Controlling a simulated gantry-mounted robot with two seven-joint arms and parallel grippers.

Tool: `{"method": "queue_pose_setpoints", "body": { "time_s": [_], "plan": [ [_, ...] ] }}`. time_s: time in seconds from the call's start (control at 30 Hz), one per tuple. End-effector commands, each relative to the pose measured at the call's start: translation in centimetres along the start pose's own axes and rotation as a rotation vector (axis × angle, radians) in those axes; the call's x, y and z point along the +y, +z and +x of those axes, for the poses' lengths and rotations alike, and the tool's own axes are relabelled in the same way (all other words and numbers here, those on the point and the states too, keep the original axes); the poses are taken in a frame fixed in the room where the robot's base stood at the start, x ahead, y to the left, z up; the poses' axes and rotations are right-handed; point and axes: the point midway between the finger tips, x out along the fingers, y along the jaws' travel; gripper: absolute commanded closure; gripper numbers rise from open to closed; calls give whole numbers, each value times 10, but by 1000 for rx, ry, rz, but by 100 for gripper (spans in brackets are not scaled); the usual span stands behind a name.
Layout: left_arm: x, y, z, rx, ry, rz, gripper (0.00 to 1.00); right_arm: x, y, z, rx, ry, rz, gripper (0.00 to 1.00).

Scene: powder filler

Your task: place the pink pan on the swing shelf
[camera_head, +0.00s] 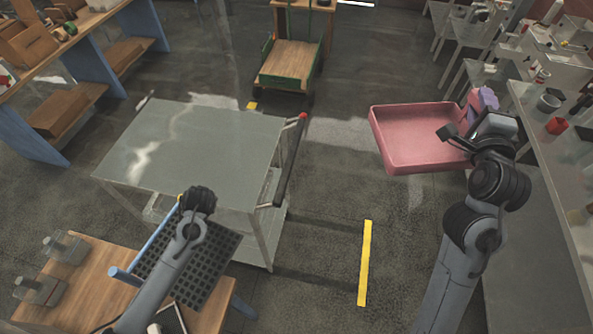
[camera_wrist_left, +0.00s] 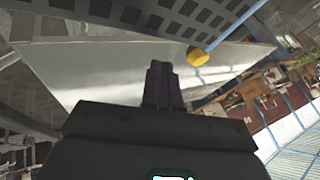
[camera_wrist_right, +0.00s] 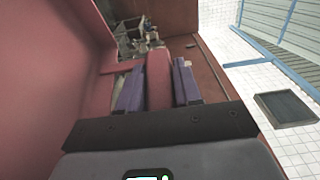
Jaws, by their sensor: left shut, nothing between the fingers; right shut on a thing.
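The pink pan (camera_head: 425,125) is a wide, shallow tray held above the floor at right of the head view. My right gripper (camera_head: 480,101) is shut on its right-hand wall. In the right wrist view, the purple fingers (camera_wrist_right: 158,82) clasp that wall from both sides. My left gripper (camera_head: 196,194) is shut and empty, over the near edge of a grey metal table; its closed fingers show in the left wrist view (camera_wrist_left: 163,82). A dark perforated plate (camera_head: 205,268) with a blue bar is at lower left. I cannot tell which surface is the swing shelf.
The grey metal table (camera_head: 215,140) has a bare top and a red-tipped dark handle (camera_head: 292,160). A wooden bench (camera_head: 75,280) holds two grey fixtures. A green-sided cart (camera_head: 288,65) stands behind. A cluttered counter (camera_head: 560,150) runs along the right. Open floor lies between table and pan.

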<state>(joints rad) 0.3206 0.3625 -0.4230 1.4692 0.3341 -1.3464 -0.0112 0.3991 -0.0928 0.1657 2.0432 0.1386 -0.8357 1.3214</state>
Motion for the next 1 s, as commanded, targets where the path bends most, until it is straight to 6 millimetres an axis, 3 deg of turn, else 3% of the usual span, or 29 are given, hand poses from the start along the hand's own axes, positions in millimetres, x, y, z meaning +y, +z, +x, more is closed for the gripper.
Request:
{"method": "queue_pose_setpoints", "body": {
  "time_s": [0.1,0.3,1.0],
  "plan": [
    [-1,0,18,-2,1,-1,100,-3,0,0,0,-2,1,100],
    [-23,2,30,0,0,-1,100,-10,0,0,0,-2,1,100],
    [-41,0,45,-14,-14,-30,100,-10,0,0,0,-2,1,100]
  ]
}}
